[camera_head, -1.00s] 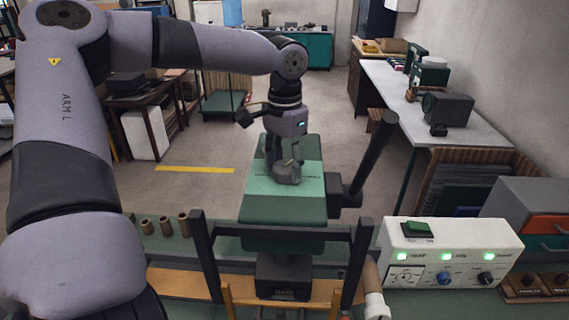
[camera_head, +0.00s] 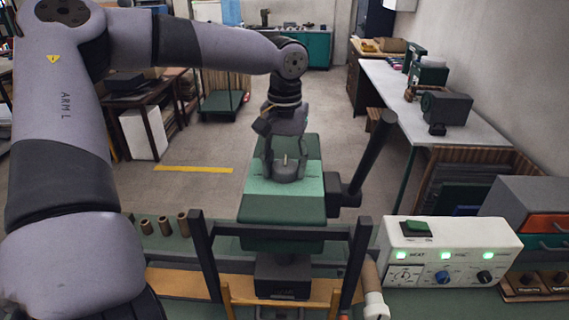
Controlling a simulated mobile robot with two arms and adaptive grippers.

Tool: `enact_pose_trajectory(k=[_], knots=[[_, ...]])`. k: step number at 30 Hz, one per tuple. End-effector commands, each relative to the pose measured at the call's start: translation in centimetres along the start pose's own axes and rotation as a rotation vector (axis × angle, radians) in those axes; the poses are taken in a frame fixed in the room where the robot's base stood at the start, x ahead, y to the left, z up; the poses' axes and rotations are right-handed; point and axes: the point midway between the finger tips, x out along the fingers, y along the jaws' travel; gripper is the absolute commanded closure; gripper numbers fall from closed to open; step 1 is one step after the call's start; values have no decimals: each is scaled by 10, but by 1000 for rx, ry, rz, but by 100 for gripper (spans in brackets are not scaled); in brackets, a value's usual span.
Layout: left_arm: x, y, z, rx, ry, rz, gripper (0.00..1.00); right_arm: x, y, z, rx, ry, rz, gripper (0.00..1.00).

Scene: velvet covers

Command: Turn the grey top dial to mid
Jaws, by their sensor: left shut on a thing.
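The grey top dial (camera_head: 287,173) sits on the upper face of the green press head (camera_head: 283,207). A small pale pointer mark shows on the dial's top. My left gripper (camera_head: 285,166) comes down over the dial from behind, one finger on each side, shut on it. The dial's scale marks are too small to read, so its setting cannot be told. My right gripper is not in view.
A dark lever (camera_head: 372,157) rises at the press's right side. A white control box (camera_head: 450,250) with green lamps and knobs stands to the right. Small brown cylinders (camera_head: 164,226) stand at left. A dark frame (camera_head: 205,255) stands in front.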

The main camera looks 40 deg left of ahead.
Motion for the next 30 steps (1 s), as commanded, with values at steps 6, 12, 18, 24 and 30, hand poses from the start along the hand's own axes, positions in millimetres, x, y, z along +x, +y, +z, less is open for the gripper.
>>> enact_pose_trajectory(k=[6,12,18,24,30], knots=[[-1,0,-1,-6,3,-1,79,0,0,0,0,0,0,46],[-1,0,-1,-5,3,-1,51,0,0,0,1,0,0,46],[-1,0,-1,-4,2,0,37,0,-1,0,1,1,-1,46],[0,0,0,-4,1,0,31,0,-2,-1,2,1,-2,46],[-1,0,0,-4,1,0,31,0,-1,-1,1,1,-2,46]])
